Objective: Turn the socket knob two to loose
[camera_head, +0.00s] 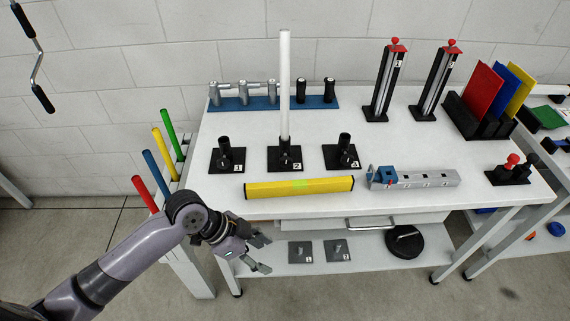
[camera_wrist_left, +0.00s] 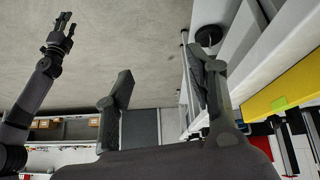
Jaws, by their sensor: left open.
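Socket two (camera_head: 285,157) is a black holder on a square plate labelled 2 on the white table. A tall white rod (camera_head: 285,85) stands upright in it. Its knob is too small to make out clearly. Socket one (camera_head: 226,154) and socket three (camera_head: 342,153) stand empty on either side. My left gripper (camera_head: 266,254) is open and empty, low in front of the table's front left edge, well apart from socket two. Its open fingers also show in the left wrist view (camera_wrist_left: 160,70). My right gripper (camera_wrist_left: 66,24) shows in the left wrist view, its fingers apart and empty.
A yellow bar (camera_head: 300,187) and a grey rail with a blue end (camera_head: 415,179) lie in front of the sockets. A blue rack (camera_head: 262,103) stands behind. Coloured rods (camera_head: 168,131) stand left of the table (camera_head: 225,188). A drawer handle (camera_head: 370,224) projects at the front.

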